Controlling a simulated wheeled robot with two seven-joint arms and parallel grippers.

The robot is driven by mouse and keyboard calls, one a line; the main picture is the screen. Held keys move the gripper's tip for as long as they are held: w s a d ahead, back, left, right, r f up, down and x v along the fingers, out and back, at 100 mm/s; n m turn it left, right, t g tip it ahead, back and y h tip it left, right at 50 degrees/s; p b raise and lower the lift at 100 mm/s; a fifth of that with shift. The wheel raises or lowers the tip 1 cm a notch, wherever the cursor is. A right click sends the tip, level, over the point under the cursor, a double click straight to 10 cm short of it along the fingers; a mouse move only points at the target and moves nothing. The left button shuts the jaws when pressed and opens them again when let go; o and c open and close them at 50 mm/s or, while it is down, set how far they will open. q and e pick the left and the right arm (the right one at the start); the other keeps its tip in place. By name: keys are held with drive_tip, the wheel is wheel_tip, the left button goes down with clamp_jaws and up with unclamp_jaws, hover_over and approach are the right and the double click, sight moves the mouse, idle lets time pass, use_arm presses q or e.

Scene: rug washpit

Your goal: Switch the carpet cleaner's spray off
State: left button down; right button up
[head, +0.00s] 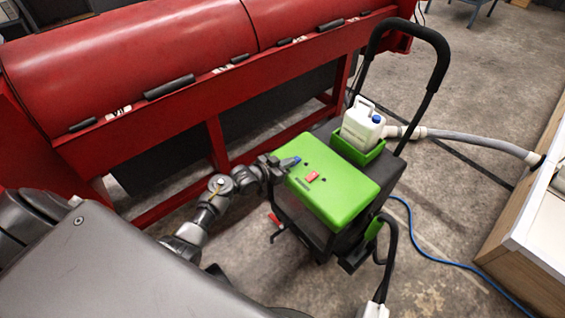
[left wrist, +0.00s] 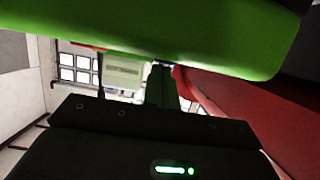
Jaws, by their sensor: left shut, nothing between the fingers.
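The carpet cleaner has a green lid (head: 343,199) on a dark body. A red switch (head: 312,177) sits in the middle of the lid. A small blue part (head: 297,160) shows at the lid's far left corner, and small dark spots lie nearby. My left gripper (head: 280,166) is shut and empty, with its tip at that corner beside the blue part; I cannot tell whether they touch. In the left wrist view the green lid (left wrist: 150,35) fills the top and hides part of the fingers (left wrist: 161,86). My right gripper is not in view.
A white jug (head: 362,122) stands in a green holder behind the lid, below the black push handle (head: 405,28). A grey hose (head: 470,139) runs right. A red machine (head: 130,70) stands behind my left arm. A blue cable (head: 440,259) lies on the floor.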

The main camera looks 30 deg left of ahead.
use_arm(q)
drive_tip(key=shift+r+p, duration=0.85)
drive_tip(key=shift+p, duration=0.1)
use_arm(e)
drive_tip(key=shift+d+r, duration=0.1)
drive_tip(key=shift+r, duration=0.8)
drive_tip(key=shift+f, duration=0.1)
use_arm(q)
drive_tip(key=shift+r+p, duration=0.65)
drive_tip(key=shift+p, duration=0.05)
drive_tip(key=r+p, duration=0.3)
drive_tip(key=shift+s, duration=0.2)
drive_tip(key=s+a, duration=0.4)
drive_tip(key=s, duration=0.5)
drive_tip(key=shift+s+r+p, duration=0.15)
drive_tip(key=shift+r+p, duration=0.15)
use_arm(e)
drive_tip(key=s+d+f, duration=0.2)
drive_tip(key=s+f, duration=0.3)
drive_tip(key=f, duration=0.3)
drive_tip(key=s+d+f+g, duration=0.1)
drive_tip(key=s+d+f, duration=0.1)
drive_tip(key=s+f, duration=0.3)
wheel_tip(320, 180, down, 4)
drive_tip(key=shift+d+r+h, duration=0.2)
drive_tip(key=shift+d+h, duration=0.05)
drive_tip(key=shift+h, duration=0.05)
